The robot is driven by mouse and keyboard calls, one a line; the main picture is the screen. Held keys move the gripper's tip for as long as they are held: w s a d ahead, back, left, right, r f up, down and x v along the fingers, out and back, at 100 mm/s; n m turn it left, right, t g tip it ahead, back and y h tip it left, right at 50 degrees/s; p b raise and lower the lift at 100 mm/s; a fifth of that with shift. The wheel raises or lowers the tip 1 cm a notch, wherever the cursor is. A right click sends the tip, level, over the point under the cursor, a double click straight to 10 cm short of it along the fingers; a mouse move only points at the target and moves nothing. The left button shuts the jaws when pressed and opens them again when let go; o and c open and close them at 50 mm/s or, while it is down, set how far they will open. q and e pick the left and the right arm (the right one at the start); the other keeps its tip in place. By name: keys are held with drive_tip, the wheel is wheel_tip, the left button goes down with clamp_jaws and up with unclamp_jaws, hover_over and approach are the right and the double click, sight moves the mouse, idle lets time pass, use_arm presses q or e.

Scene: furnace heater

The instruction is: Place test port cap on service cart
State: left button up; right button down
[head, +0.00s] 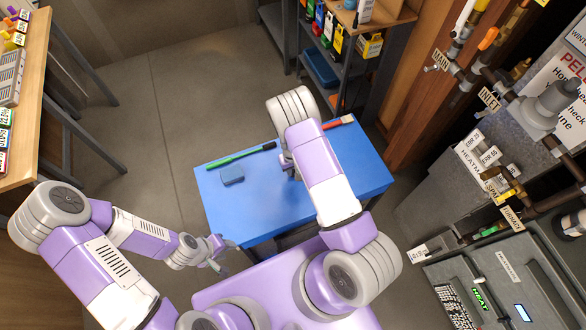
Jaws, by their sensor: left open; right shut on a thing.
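The service cart (262,208) has a blue top and stands in the middle of the head view. My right arm reaches over it. My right gripper (288,167) is low over the cart top, mostly hidden behind my own arm. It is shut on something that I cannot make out. I cannot tell whether that thing touches the cart. The test port cap is not clearly visible anywhere. My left gripper (219,254) is open and empty, off the cart's near left corner.
The furnace (500,270) with pipes stands at right, a shelf (375,60) behind, a wooden bench (30,110) at left. The cart's left front is clear.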

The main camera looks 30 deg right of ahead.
drive_tip(key=c, duration=1)
unclamp_jaws()
drive_tip(key=shift+w, duration=0.1)
wheel_tip(320, 180, up, 11)
drive_tip(key=p, duration=0.1)
drive_tip(key=s+a+f+y, duration=0.1)
drive_tip(key=s+a+f, duration=0.1)
drive_tip(key=s, duration=0.3)
drive_tip(key=s+a+f+m, duration=0.1)
drive_tip(key=s+a+f, duration=0.1)
drive_tip(key=s+a, duration=0.2)
drive_tip(key=s+a+f+y, duration=0.1)
drive_tip(key=s+a+f, duration=0.1)
drive_tip(key=s, duration=0.5)
drive_tip(key=shift+a+m+y, duration=0.3)
drive_tip(key=shift+a, duration=0.1)
drive_tip(key=shift+t+y, duration=0.3)
drive_tip(key=shift+y, duration=0.5)
drive_tip(key=s+a, duration=0.1)
drive_tip(key=s+a+r, duration=0.1)
drive_tip(key=a, duration=0.2)
drive_tip(key=shift+s+a+r, duration=0.3)
drive_tip(key=shift+s+r, duration=0.05)
drive_tip(key=shift+s, duration=0.05)
